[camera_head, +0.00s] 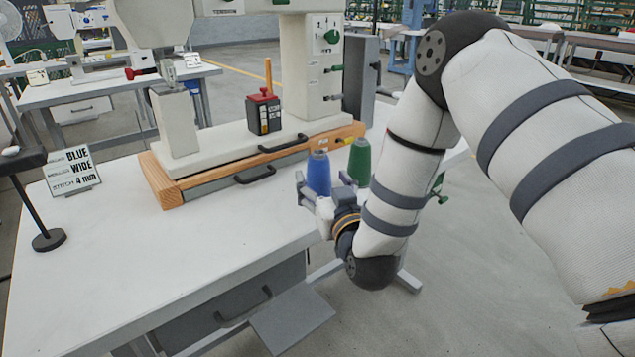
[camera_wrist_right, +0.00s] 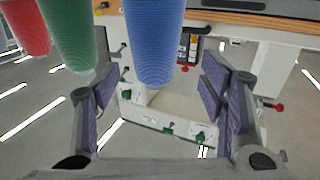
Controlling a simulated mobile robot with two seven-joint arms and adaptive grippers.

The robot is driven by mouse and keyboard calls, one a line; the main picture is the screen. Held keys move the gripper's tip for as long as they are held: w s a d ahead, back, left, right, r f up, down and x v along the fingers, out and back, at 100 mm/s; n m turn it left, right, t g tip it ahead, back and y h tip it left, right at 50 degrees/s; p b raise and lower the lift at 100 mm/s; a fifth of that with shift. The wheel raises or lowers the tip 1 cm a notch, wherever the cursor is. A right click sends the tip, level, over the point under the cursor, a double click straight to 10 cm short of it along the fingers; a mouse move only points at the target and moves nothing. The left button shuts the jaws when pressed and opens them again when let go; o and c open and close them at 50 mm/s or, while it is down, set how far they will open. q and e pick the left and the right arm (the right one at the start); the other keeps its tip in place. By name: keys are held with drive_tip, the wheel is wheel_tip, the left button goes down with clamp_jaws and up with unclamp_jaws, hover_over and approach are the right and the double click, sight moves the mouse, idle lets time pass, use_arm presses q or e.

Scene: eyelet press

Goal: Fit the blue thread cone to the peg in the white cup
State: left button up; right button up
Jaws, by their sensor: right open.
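The blue thread cone (camera_head: 319,173) stands upright near the right edge of the white table, and it also shows in the right wrist view (camera_wrist_right: 154,42). My right gripper (camera_head: 324,192) is at this cone. In the wrist view its open fingers (camera_wrist_right: 160,82) are on either side of the cone's end, with gaps left and right. I cannot make out the white cup or its peg in either view. My left gripper is not in view.
A green cone (camera_head: 359,162) stands just right of the blue one; a red cone (camera_wrist_right: 25,25) shows in the wrist view. The eyelet press (camera_head: 180,125) has a wooden-edged base. A sign (camera_head: 72,170) reads BLUE WIDE 4 mm, beside a dark stand (camera_head: 48,239). The front table top is clear.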

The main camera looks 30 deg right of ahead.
sight(322, 172)
drive_tip(key=x, duration=0.6)
drive_tip(key=shift+s+d+r, duration=0.1)
drive_tip(key=shift+s+d, duration=0.05)
drive_tip(key=shift+d, duration=0.15)
drive_tip(key=shift+r, duration=0.1)
drive_tip(key=c, duration=1.4)
